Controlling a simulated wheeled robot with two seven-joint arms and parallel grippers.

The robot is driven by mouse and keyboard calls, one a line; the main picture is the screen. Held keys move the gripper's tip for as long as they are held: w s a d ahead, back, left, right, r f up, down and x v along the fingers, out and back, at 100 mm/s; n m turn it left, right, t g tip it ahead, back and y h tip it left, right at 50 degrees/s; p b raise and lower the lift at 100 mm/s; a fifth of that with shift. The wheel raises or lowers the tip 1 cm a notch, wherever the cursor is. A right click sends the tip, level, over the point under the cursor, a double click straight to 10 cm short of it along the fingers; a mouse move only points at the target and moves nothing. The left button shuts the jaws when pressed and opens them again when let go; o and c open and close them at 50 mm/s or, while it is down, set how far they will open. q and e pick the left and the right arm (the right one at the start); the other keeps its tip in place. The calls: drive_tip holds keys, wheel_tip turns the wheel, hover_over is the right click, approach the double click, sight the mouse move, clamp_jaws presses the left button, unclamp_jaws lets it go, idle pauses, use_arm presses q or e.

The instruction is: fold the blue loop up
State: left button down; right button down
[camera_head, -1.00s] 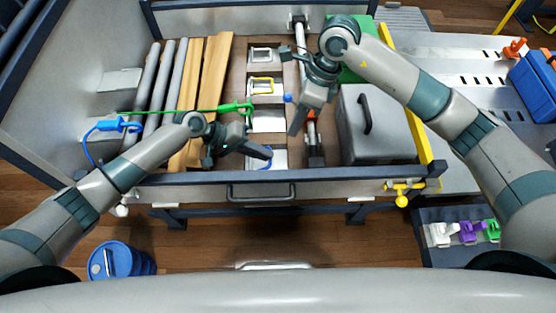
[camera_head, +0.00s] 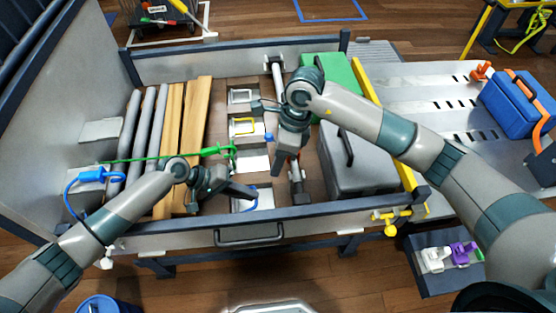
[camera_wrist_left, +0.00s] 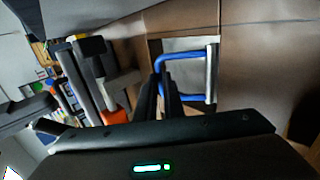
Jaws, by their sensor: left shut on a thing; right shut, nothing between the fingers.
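In the head view only a bit of the loop shows beside the plate (camera_head: 264,203), the rest behind my left gripper. My left gripper (camera_head: 252,194) is shut on the loop; in the wrist view its dark fingers (camera_wrist_left: 160,92) are close together at the loop's left end, which they partly hide. My right gripper (camera_head: 277,171) is shut and empty, above the panel to the right of the loops.
Wooden planks (camera_head: 190,120) lie left; a grey case (camera_head: 360,160) and green box (camera_head: 325,72) stand right. A dark rail (camera_head: 310,211) borders the front.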

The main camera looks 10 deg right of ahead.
sight(257, 203)
drive_tip(key=x, duration=1.6)
drive_tip(key=shift+a+f, duration=0.1)
drive_tip(key=shift+f, duration=0.1)
use_arm(q)
drive_tip(key=shift+s, duration=0.15)
use_arm(e)
drive_tip(key=shift+w+a+r, duration=0.1)
drive_tip(key=shift+a+r, duration=0.6)
drive_tip(key=shift+a, duration=0.1)
use_arm(q)
drive_tip(key=c, duration=1.9)
unclamp_jaws()
drive_tip(key=shift+d, duration=0.1)
drive_tip(key=shift+o, duration=0.2)
use_arm(e)
drive_tip(key=shift+f, duration=0.1)
use_arm(q)
drive_tip(key=shift+r, duration=0.1)
use_arm(e)
drive_tip(key=shift+d+f, duration=0.2)
drive_tip(key=shift+d, duration=0.2)
use_arm(q)
drive_tip(key=v, duration=0.8)
use_arm(e)
drive_tip(key=shift+a, duration=0.1)
